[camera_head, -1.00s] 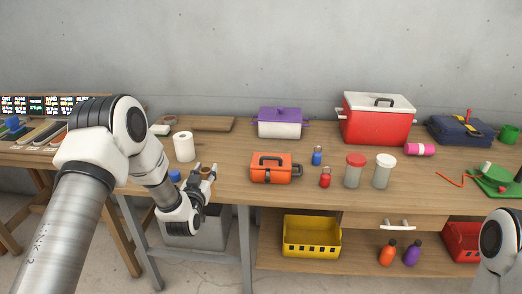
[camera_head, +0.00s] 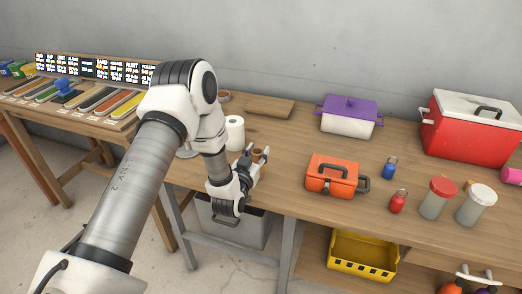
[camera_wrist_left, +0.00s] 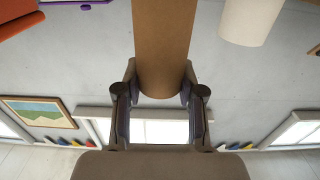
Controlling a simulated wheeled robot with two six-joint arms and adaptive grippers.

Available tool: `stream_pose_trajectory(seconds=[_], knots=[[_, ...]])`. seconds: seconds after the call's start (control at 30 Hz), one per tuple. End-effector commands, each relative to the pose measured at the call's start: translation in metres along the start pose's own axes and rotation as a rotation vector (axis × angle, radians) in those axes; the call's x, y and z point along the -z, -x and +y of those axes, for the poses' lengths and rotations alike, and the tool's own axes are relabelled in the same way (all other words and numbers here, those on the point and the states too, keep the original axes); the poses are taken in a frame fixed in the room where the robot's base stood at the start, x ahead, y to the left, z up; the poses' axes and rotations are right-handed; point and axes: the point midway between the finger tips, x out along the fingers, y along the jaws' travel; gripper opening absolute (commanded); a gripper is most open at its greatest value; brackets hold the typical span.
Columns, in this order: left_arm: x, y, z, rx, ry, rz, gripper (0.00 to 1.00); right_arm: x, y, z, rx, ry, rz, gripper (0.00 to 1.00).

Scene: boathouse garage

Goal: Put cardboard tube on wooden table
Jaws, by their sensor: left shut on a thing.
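My left gripper (camera_head: 257,152) is shut on the brown cardboard tube (camera_wrist_left: 165,40). In the left wrist view the tube sits between the two fingers (camera_wrist_left: 160,95) and runs up out of the picture. In the head view the tube is mostly hidden by the gripper, near the front left edge of the long wooden workbench (camera_head: 285,140). I cannot tell whether the tube touches the bench top. A second wooden table (camera_head: 106,122), bearing trays of coloured material, stands to the left. My right gripper is not in view.
A white paper roll (camera_head: 235,133) stands just behind the gripper. An orange toolbox (camera_head: 334,176), a purple-lidded box (camera_head: 347,122), jars and a red cooler (camera_head: 468,130) stand to the right. A brown board (camera_head: 270,107) lies at the back. A sign panel (camera_head: 95,67) backs the left table.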

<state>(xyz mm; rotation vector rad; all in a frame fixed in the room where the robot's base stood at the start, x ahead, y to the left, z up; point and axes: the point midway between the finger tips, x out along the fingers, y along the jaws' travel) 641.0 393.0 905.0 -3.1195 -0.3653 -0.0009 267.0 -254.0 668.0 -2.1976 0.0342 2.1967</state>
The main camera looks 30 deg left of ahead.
Motion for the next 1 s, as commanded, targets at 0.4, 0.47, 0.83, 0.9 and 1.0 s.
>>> stream_pose_trajectory(seconds=[0.4,0.47,0.83,0.9,1.0], knots=[[-0.003,0.0,0.0,0.0,0.0,0.001,0.6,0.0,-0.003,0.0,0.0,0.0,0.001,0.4],[-0.003,0.0,0.0,0.0,0.0,0.001,0.64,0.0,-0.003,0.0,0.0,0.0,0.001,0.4],[0.002,0.003,0.0,0.0,0.0,-0.001,0.64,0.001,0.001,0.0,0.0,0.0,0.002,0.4],[-0.001,0.015,0.0,0.001,0.0,-0.003,0.64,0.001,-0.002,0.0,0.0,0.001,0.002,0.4],[-0.002,0.04,-0.001,0.001,0.001,-0.004,0.64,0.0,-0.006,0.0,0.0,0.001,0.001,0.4]])
